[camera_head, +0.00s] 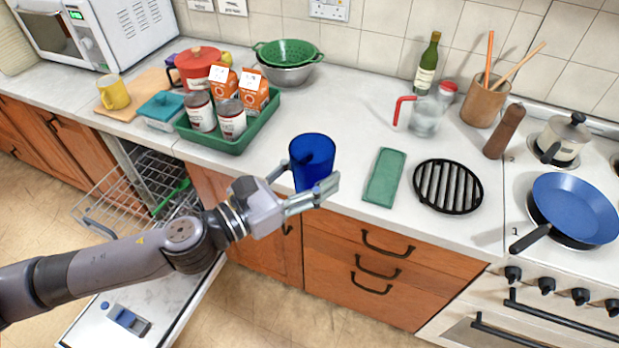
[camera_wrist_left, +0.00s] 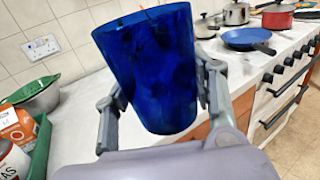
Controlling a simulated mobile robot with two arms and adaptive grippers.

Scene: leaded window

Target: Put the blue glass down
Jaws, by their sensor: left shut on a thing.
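The blue glass (camera_head: 312,160) is a deep blue tumbler, upright or nearly so in the head view, at the front edge of the white counter. My left gripper (camera_head: 308,188) is shut on it, with one finger on each side. In the left wrist view the blue glass (camera_wrist_left: 152,70) fills the middle between the fingers of my left gripper (camera_wrist_left: 160,100), and looks tilted there. I cannot tell whether its base touches the counter (camera_head: 340,120). My right gripper is not in view.
Right of the glass lie a green cloth (camera_head: 385,177) and a black trivet (camera_head: 448,186). A green tray (camera_head: 262,122) with cans and cartons stands to the left. Behind the glass the counter is clear. An open dishwasher (camera_head: 140,185) is below left.

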